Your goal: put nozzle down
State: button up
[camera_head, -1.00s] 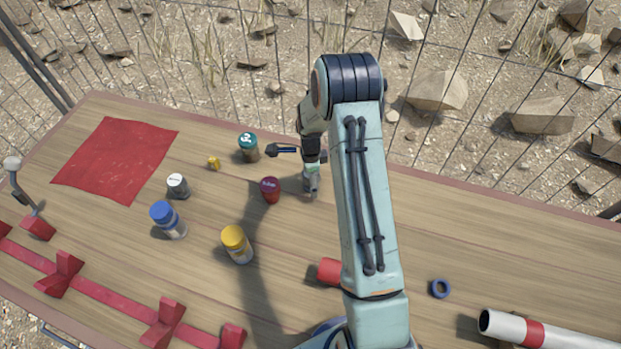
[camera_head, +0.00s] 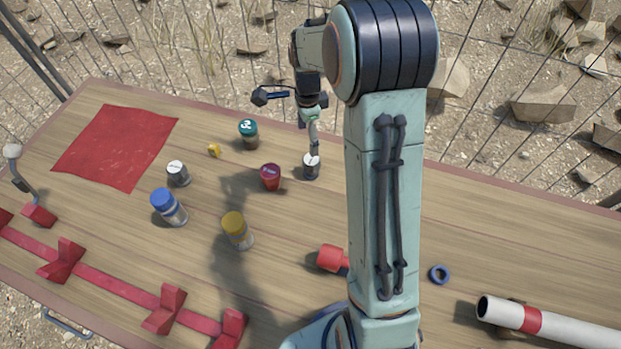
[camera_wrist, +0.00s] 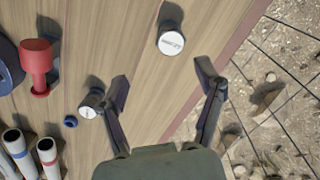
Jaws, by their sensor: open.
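No part is marked as the nozzle. The likeliest is a red piece with a wide head and narrow neck (camera_wrist: 38,62), lying at the left of the wrist view; in the head view its red head (camera_head: 331,258) shows left of my arm, which partly covers it. My gripper (camera_wrist: 163,80) is open and empty, its two fingers spread wide above the table. In the head view my gripper (camera_head: 314,138) is over a dark jar with a white top (camera_head: 311,171). In the wrist view, a white-topped jar (camera_wrist: 171,41) is above and between the fingertips.
Jars with green (camera_head: 248,128), maroon (camera_head: 270,172), white (camera_head: 177,169), blue (camera_head: 165,203) and yellow (camera_head: 235,227) tops stand left. A second white-topped jar (camera_wrist: 91,103) is beside the left finger. A blue ring (camera_head: 439,274) and white pipe (camera_head: 562,328) lie right.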

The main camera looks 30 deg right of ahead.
jog(key=s+a+r+n, duration=0.3)
jog(key=s+a+n, duration=0.1)
jog(key=s+n, duration=0.3)
jog(key=s+a+r+n, duration=0.3)
jog(key=s+a+n, duration=0.1)
jog(key=s+n, duration=0.3)
jog(key=s+a+r+n, duration=0.3)
jog(key=s+n, duration=0.3)
jog(key=s, duration=0.4)
jog(key=shift+s+a+r+n+y, duration=0.4)
jog(key=shift+a, duration=0.05)
